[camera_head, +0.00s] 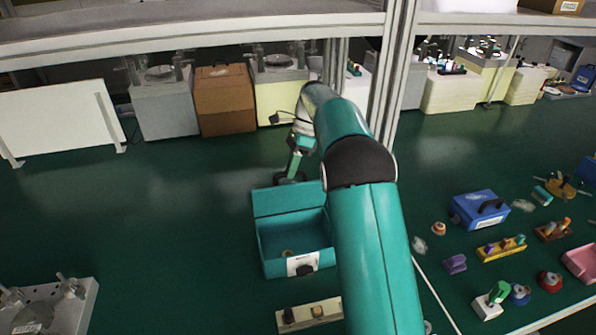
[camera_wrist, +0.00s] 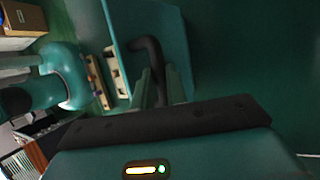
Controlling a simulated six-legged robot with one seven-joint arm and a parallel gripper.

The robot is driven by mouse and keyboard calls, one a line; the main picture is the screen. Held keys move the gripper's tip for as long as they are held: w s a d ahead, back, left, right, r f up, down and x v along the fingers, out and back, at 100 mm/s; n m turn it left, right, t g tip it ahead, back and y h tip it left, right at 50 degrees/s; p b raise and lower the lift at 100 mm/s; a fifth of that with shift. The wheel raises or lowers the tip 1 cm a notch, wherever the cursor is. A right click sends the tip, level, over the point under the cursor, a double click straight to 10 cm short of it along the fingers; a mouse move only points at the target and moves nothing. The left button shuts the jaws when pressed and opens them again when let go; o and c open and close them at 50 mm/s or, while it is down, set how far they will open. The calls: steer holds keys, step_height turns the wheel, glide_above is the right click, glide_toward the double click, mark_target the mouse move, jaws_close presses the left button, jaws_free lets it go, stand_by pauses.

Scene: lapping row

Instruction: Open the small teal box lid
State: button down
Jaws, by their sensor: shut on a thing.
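The small teal box (camera_head: 265,262) stands on the green bench in the head view, left of my arm. Its lid (camera_head: 270,201) is raised at the back edge, and the inside shows, with a small round orange-brown thing (camera_head: 288,253) on its floor. My gripper (camera_head: 290,178) is behind the raised lid. In the wrist view my gripper (camera_wrist: 161,85) has its two fingers shut on the dark handle (camera_wrist: 148,48) of the teal lid (camera_wrist: 120,14). My arm hides part of the box's right side.
A pale block (camera_head: 308,314) lies in front of the box. A blue box (camera_head: 470,209) and several small parts lie to the right. A brown case (camera_head: 225,98) and machines stand behind, under a shelf (camera_head: 180,35).

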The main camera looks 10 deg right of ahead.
steer(key=shift+w+f, duration=0.3)
steer(key=shift+w, duration=0.4)
steer(key=shift+w+f, duration=0.3)
steer(key=shift+w, duration=0.4)
steer(key=c, duration=1.4)
jaws_free()
steer(key=shift+w, duration=0.1)
steer(key=s+r, duration=1.3)
steer(key=s, duration=0.1)
steer(key=shift+s+r, duration=0.15)
steer(key=shift+r, duration=0.1)
